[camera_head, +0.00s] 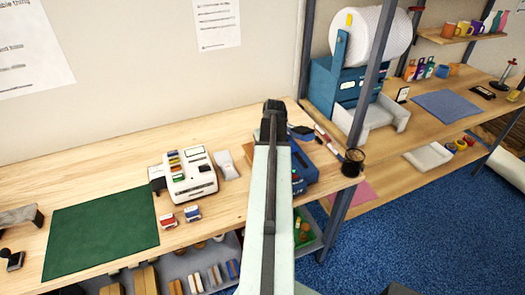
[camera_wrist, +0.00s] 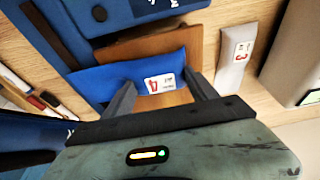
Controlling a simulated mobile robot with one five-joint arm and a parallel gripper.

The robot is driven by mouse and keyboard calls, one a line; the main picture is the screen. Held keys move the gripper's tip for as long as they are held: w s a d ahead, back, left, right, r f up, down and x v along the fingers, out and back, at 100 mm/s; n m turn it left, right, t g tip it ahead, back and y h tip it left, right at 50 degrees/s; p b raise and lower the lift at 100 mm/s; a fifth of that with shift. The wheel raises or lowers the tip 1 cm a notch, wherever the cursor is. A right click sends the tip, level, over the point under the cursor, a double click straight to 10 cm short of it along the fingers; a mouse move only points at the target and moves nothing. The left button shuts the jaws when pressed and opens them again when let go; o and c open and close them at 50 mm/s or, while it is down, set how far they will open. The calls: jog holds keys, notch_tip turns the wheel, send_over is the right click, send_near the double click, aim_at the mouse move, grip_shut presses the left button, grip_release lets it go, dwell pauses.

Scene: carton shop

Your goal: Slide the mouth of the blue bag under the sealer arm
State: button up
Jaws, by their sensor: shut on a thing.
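In the wrist view the blue bag (camera_wrist: 104,79) lies flat, with a white label marked 4. My gripper (camera_wrist: 160,88) is shut on the bag, a finger at each side of the label. A brown surface (camera_wrist: 150,46) lies under and beyond the bag. The blue sealer (camera_wrist: 135,12) is just past it at the top of the view. I cannot tell whether the bag's mouth is under the sealer arm. In the head view my gripper (camera_head: 274,112) is in front of the blue sealer (camera_head: 305,172), and my arm hides the bag.
A white pouch marked 3 (camera_wrist: 234,52) lies to the right in the wrist view. In the head view a white label machine (camera_head: 190,178) and a green mat (camera_head: 100,230) are to the left. A black cup (camera_head: 352,162) stands near the bench's right edge.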

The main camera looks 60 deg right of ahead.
jog(key=shift+f, duration=0.15)
dwell(0.6)
jog(key=o, duration=1.5)
jog(key=shift+w+a+r+p, duration=0.1)
jog(key=shift+a+r+p, duration=0.05)
jog(key=shift+r+p, duration=0.85)
jog(key=shift+w+a+r+p, duration=0.1)
jog(key=shift+a+r+p, duration=0.05)
jog(key=shift+r+p, duration=0.85)
jog(key=shift+w+a+r+p, duration=0.1)
jog(key=shift+a+r+p, duration=0.05)
jog(key=shift+r+p, duration=0.8)
